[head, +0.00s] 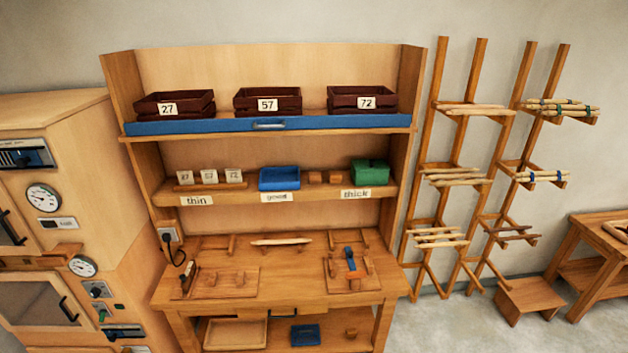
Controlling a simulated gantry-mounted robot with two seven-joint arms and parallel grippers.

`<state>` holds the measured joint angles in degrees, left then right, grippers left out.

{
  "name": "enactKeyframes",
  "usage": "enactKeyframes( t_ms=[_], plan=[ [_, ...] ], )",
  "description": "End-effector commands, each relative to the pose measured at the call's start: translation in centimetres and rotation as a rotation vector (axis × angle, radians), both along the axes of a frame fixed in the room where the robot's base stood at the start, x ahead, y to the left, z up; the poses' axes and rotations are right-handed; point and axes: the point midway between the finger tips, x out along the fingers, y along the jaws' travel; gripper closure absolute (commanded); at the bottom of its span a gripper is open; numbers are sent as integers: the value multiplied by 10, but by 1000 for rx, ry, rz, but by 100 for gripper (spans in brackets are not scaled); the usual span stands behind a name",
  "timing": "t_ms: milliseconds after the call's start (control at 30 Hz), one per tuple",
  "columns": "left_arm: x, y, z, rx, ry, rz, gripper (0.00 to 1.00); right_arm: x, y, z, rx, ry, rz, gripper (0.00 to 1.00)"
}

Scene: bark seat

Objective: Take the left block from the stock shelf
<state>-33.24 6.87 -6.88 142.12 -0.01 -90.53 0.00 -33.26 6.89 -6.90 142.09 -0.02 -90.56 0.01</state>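Two small brown wooden blocks sit side by side on the middle shelf (235,191) of the wooden bench unit. The left block (315,177) is close to the blue tray (279,179). The right block (336,177) is nearer the green bin (369,173). Nothing visibly covers the fronts of the blocks. Neither of my grippers shows in the head view. No label in view names a stock shelf.
Labels reading "thin", "good" and "thick" mark the middle shelf's front. The worktop (295,285) holds wooden fixtures and a light stick (281,241). Stick racks (462,180) stand right, a cabinet (75,120) left.

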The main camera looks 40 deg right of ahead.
Motion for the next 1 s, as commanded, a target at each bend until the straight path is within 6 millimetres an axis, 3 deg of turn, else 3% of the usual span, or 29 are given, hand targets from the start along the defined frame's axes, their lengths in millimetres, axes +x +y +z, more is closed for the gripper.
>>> enactKeyframes(
  t_ms=[433, 767, 1000],
  plan=[
    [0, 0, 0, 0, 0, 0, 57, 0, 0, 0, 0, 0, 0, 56],
    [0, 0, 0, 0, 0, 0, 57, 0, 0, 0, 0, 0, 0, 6],
    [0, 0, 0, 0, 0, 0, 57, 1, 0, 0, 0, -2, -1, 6]
  ],
)
